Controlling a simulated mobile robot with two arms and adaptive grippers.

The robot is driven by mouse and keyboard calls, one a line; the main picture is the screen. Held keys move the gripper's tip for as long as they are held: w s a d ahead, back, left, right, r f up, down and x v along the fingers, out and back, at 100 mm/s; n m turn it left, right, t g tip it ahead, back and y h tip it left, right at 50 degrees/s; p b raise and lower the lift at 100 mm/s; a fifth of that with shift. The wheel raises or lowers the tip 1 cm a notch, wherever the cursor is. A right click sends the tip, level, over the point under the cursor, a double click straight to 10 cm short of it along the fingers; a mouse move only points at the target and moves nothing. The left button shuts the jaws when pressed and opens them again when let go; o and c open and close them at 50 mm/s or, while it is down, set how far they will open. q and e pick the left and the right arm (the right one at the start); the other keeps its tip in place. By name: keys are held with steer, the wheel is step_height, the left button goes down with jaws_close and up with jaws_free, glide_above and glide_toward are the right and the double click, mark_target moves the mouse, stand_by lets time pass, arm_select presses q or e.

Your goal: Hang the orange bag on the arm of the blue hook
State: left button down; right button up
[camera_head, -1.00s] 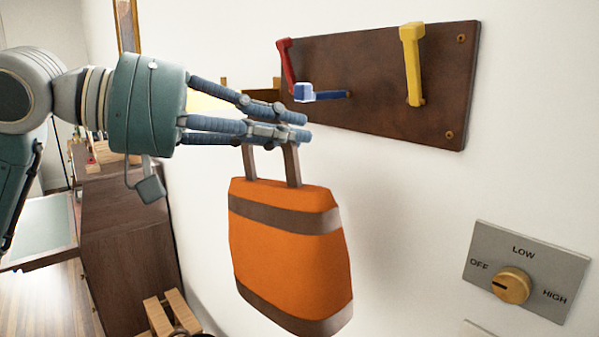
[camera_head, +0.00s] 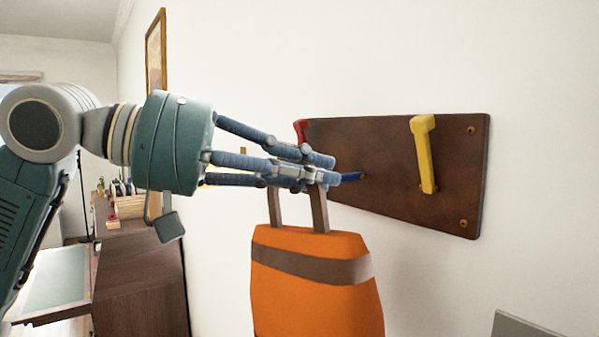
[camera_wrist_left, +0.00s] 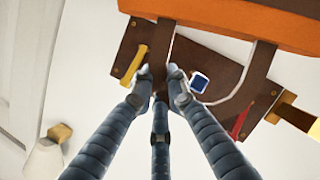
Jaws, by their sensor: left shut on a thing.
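The orange bag (camera_head: 315,300) with brown bands hangs upright from my left gripper (camera_head: 328,170). The gripper is shut on the bag's brown handle (camera_head: 320,210), in front of the hook board. The blue hook (camera_head: 350,177) shows only as a short piece of its arm just right of my fingertips; the rest is hidden behind them. In the left wrist view, the bag (camera_wrist_left: 285,25) is at the top and the blue hook's square end (camera_wrist_left: 200,82) appears inside the handle's outline. I cannot tell whether it passes through the loop. My right gripper is not in view.
The brown board (camera_head: 460,160) on the white wall also bears a yellow hook (camera_head: 424,155) and a red hook (camera_head: 301,132), the red one mostly hidden. A dark wooden cabinet (camera_head: 145,285) stands at the left. A grey plate (camera_head: 530,325) sits at the lower right.

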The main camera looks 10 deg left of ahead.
arm_select(q)
steer(key=w+d, duration=0.4)
steer(key=w+d+f, duration=0.1)
steer(key=w+d, duration=0.1)
steer(key=shift+d+f+p, duration=0.1)
steer(key=shift+d+p, duration=0.1)
steer(key=shift+p, duration=0.2)
steer(key=shift+w+f, duration=0.1)
steer(key=shift+f, duration=0.1)
stand_by(0.5)
steer(key=shift+f, duration=0.2)
stand_by(0.5)
